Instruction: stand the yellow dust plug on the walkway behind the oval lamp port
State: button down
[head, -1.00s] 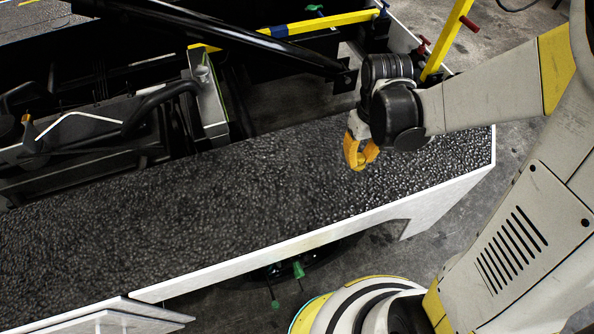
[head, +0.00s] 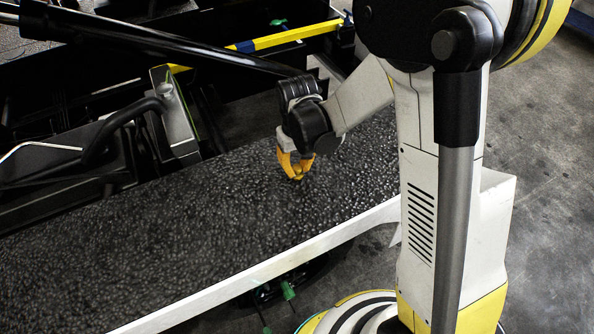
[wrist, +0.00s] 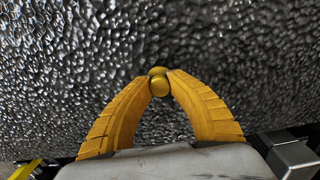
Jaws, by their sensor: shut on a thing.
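My gripper (head: 295,174) is over the black pebbled walkway (head: 180,225) with its white edge. In the wrist view its yellow fingers (wrist: 158,78) are shut on a small rounded yellow dust plug (wrist: 159,86) at their tips. In the head view the plug cannot be told apart from the yellow fingers. I cannot tell whether the plug touches the walkway or hangs above it. I cannot make out an oval lamp port in either view.
A black strut (head: 165,40) slants above the loader, its lower end near my wrist. A grey bracket (head: 174,112) and black pipe (head: 110,130) stand beyond the walkway's far edge. A yellow rail (head: 285,37) lies at the back. The walkway left of my gripper is clear.

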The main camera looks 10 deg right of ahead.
aim_at(297, 168)
jog(key=shift+r, duration=0.1)
jog(key=c, duration=1.3)
grip_release()
jog(key=shift+c, duration=0.2)
notch_tip(297, 168, up, 12)
jog(key=p, duration=0.5)
jog(key=s+d+r+m+t, duration=0.3)
jog(key=s+d+r+t, duration=0.4)
jog(key=s+r, duration=0.6)
jog(key=shift+s+d, duration=0.5)
jog(key=shift+d, duration=0.45)
